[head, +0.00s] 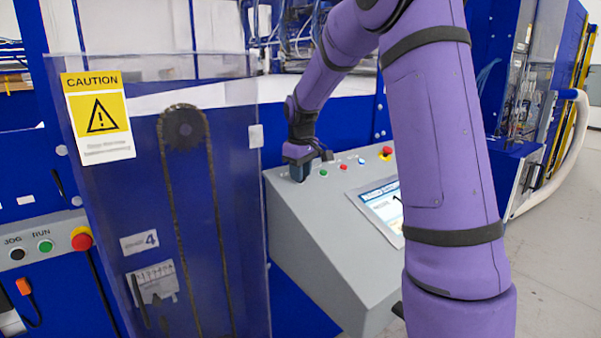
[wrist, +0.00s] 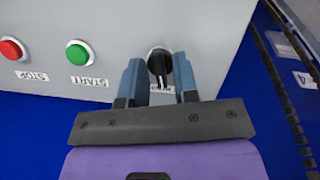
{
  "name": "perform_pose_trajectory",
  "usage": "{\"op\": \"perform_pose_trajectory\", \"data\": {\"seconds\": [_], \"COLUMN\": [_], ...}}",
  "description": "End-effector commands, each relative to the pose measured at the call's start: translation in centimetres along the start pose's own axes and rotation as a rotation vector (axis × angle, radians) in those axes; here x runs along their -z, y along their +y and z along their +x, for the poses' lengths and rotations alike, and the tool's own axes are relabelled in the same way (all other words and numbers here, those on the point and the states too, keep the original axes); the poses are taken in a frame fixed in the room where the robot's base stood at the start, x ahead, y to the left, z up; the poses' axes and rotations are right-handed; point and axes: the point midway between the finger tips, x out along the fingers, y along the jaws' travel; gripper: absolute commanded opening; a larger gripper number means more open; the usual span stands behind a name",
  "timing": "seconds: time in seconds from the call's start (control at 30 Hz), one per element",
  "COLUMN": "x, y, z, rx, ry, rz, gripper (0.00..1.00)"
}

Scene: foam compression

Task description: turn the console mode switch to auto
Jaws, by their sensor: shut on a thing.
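The mode switch (wrist: 158,62) is a black rotary knob on the grey console (head: 330,235). In the wrist view it sits between the two blue-grey fingers of my gripper (wrist: 157,70). My gripper is shut on it, with the right finger close against the knob's handle. The handle looks slightly tilted rather than square to the panel. A white label below the knob is mostly hidden, so I cannot read its setting. In the head view my gripper (head: 298,168) is at the console's upper left corner and hides the switch.
A green START button (wrist: 79,53) and a red STOP button (wrist: 11,50) are beside the switch. The console also has a screen (head: 383,207) and a red emergency button (head: 386,152). A clear guard with a caution sign (head: 98,116) stands left of the console.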

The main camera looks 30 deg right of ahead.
Motion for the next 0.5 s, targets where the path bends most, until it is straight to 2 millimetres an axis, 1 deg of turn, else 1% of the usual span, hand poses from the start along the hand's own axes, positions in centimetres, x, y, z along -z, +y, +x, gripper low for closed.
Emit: {"op": "perform_pose_trajectory", "data": {"seconds": [0.5], "x": [-0.02], "y": [0.22], "z": [-0.01], "rx": [0.135], "ry": [0.001], "rz": [0.473], "gripper": [0.04]}}
